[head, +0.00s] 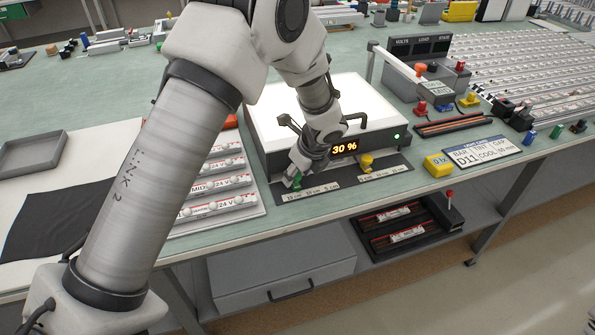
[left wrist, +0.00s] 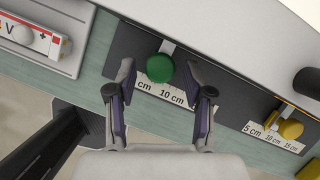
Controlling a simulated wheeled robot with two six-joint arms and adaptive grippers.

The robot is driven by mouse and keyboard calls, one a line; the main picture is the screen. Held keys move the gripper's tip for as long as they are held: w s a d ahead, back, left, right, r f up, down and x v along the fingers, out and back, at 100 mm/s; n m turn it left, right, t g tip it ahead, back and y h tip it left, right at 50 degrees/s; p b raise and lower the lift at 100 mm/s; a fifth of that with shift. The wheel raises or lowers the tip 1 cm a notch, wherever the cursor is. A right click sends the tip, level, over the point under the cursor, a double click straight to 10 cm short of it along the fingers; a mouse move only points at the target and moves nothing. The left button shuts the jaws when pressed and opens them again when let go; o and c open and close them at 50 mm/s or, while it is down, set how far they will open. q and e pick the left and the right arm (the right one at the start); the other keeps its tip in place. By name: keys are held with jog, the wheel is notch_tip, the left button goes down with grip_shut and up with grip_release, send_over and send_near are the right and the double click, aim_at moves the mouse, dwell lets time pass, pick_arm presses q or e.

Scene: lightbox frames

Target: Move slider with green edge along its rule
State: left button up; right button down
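The green-edged slider shows as a round green knob (left wrist: 160,68) on a grey stem in the left wrist view, at a white rule (left wrist: 172,96) marked in cm on a dark strip. In the head view only a bit of its green (head: 297,183) shows beside my gripper; the rest is hidden. The rule (head: 311,190) runs along the front of the lightbox (head: 290,98). My left gripper (head: 295,178) is low over the strip. In the left wrist view my left gripper (left wrist: 164,82) is open, one finger on each side of the knob, with gaps visible. My right gripper is not in view.
A yellow slider (head: 366,162) with its own rule stands to the right; it also shows in the left wrist view (left wrist: 290,128). The lightbox display (head: 345,147) reads 30 %. A white lamp panel (head: 215,185) is at left, a yellow block (head: 437,165) at right. The bench edge is close in front.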

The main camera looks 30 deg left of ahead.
pick_arm(q)
jog(key=shift+w, duration=0.1)
jog(key=v, duration=1.2)
